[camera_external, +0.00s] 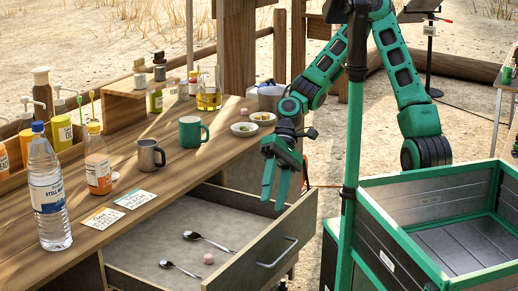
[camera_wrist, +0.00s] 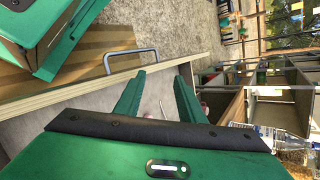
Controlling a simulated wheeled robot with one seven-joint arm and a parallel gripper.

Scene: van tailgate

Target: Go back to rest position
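My gripper (camera_external: 273,203) hangs fingers-down above the right part of the open drawer (camera_external: 268,242), near its front panel. In the wrist view my gripper (camera_wrist: 159,79) has its two green fingers apart, with nothing held between them. The drawer shows there too, with its handle (camera_wrist: 130,56) beyond the fingers. Inside the drawer lie one spoon (camera_external: 208,241), a second spoon (camera_external: 180,268) and a small pink ball (camera_external: 209,259). The fingers look clear of these items; the exact height above the drawer floor is hard to tell.
The wooden counter holds a water bottle (camera_external: 48,192), an orange bottle (camera_external: 97,162), a metal mug (camera_external: 150,155), a green mug (camera_external: 192,133), two small bowls (camera_external: 244,129) and an oil jug (camera_external: 208,95). A green-framed crate (camera_external: 420,187) and green post (camera_external: 350,150) stand right of the drawer.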

